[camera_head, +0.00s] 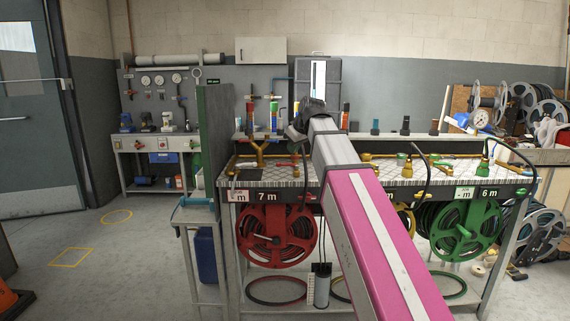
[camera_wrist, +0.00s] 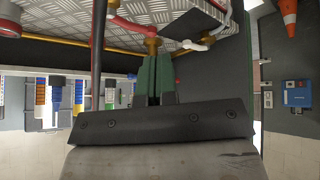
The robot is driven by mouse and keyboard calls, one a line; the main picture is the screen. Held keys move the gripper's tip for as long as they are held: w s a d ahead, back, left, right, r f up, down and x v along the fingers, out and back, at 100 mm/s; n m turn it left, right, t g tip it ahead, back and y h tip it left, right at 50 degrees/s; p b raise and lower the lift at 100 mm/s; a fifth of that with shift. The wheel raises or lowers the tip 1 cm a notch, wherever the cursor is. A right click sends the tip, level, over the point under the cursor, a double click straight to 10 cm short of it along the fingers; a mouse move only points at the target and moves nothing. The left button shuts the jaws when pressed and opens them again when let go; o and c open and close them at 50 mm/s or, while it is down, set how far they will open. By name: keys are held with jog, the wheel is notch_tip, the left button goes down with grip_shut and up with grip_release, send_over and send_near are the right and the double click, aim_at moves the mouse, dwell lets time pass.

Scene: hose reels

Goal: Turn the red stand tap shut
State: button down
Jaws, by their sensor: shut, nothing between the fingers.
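The red stand tap shows in the wrist view as a curved red lever (camera_wrist: 130,25) with a brass fitting (camera_wrist: 152,43) under its end. In the head view, red parts (camera_head: 285,164) show low on the bench top above the red hose reel (camera_head: 268,236). My gripper (camera_head: 294,132) is over the back of the bench in the head view, partly hidden by my own wrist. In the wrist view its green fingers (camera_wrist: 153,60) are together and empty. Their tips are close to the brass fitting; I cannot tell whether they touch it.
Brass pipework (camera_head: 258,150) rises at the bench's left, beside an upright green panel (camera_head: 216,140). A white curved handle (camera_wrist: 205,42) is near my fingers in the wrist view. A green reel (camera_head: 462,228) hangs at right. My pink arm hides the bench's middle.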

aim_at(282, 164)
jog(key=w+a+f+n, duration=0.1)
jog(key=w+f+n, duration=0.1)
jog(key=n, duration=0.1)
jog(key=w+a+f+n, duration=0.1)
jog(key=w+f+n, duration=0.1)
jog(key=f, duration=0.1)
jog(key=w+f+n, duration=0.3)
jog(key=shift+a+f+n+g+y, duration=0.2)
jog(key=shift+a+n+g+y, duration=0.1)
jog(key=shift+a+y, duration=0.1)
jog(key=shift+w+f, duration=0.15)
jog(key=shift+w, duration=0.6)
jog(key=shift+w+a, duration=0.15)
jog(key=shift+w, duration=0.55)
